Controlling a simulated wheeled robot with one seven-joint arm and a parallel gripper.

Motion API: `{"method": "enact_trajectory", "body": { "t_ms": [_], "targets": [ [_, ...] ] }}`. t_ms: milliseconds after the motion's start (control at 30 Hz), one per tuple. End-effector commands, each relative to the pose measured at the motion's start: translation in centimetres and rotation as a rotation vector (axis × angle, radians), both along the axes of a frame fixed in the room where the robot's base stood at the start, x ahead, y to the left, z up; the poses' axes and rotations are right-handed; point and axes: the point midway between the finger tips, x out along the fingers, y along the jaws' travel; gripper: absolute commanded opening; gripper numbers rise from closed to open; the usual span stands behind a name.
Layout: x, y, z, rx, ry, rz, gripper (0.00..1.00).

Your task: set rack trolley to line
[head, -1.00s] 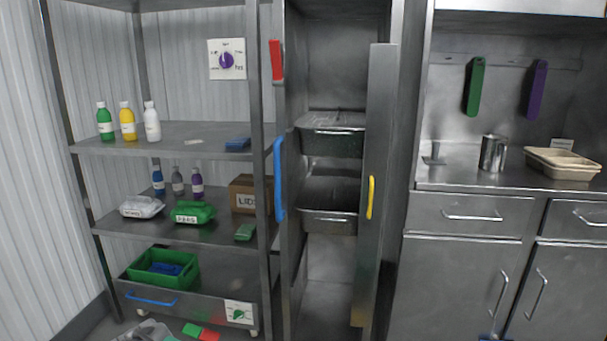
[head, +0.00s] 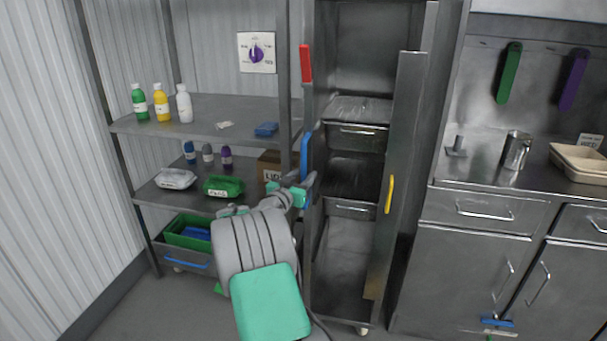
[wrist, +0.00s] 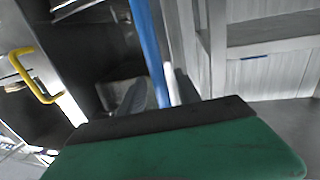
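The rack trolley (head: 341,255) is a tall, open steel frame on casters, with two dark pans (head: 357,137) on its runners. A blue upright handle (head: 304,150) is on its left front edge, and a yellow handle (head: 389,194) is on the steel panel at its right. The blue handle also shows in the wrist view (wrist: 150,50), just beyond a green part of my gripper.
Left of the trolley stands a steel shelf unit (head: 210,115) with bottles, packs and a green crate (head: 180,231). A steel counter with drawers (head: 480,212) stands close on the right. A red handle (head: 305,63) is above the blue one. Floor is bare at the lower left (head: 120,320).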

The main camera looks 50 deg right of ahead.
Motion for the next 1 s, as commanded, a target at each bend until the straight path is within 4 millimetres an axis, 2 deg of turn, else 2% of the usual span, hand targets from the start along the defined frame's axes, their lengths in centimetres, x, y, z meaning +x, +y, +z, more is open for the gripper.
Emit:
{"method": "enact_trajectory", "body": {
  "t_ms": [267,767,1000],
  "targets": [
    [0.15,-0.49,0.03,0.000,-0.001,0.001,0.40],
    [0.16,-0.45,0.04,0.001,-0.001,0.002,0.00],
    [0.15,-0.44,0.04,0.001,-0.001,0.002,0.00]
  ]
}}
